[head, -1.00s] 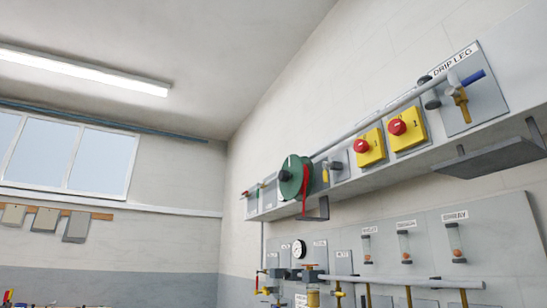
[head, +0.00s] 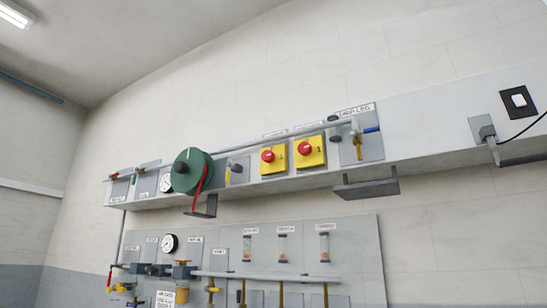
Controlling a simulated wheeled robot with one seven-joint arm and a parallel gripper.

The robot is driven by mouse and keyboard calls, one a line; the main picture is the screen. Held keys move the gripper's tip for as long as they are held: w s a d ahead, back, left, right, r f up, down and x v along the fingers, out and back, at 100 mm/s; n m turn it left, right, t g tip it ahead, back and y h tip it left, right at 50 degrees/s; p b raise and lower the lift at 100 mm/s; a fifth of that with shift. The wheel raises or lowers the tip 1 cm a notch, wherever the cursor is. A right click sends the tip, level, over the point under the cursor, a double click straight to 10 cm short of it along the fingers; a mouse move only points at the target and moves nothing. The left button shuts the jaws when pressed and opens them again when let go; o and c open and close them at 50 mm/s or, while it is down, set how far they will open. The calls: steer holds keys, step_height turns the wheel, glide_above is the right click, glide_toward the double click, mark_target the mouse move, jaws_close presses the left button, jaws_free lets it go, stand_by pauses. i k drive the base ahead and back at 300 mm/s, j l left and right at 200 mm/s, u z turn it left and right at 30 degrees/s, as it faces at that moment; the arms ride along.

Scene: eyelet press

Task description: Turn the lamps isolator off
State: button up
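Two yellow isolator boxes with round red knobs are mounted side by side on the grey wall rail, in the middle of the head view. The left isolator (head: 274,159) and the right isolator (head: 310,151) each have a small label above. The labels are too small to read, so I cannot tell which one is for the lamps. A pipe crosses just above the boxes and partly covers the labels. The knob positions are not clear. My gripper is not in view.
A green reel (head: 192,170) with a red strap hangs left of the isolators. A drip leg panel (head: 361,148) with a blue-handled valve is to their right. A grey shelf (head: 366,188) juts out below. A black-framed switch (head: 518,102) and a plugged socket are far right.

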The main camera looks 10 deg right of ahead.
mark_target(268, 156)
steer(key=i+l+u, duration=0.15)
steer(key=i+u, duration=0.2)
steer(key=i, duration=0.25)
steer(key=i+l+u, duration=0.3)
steer(key=i, duration=0.25)
steer(key=i+l+u, duration=0.35)
steer(key=i, duration=0.2)
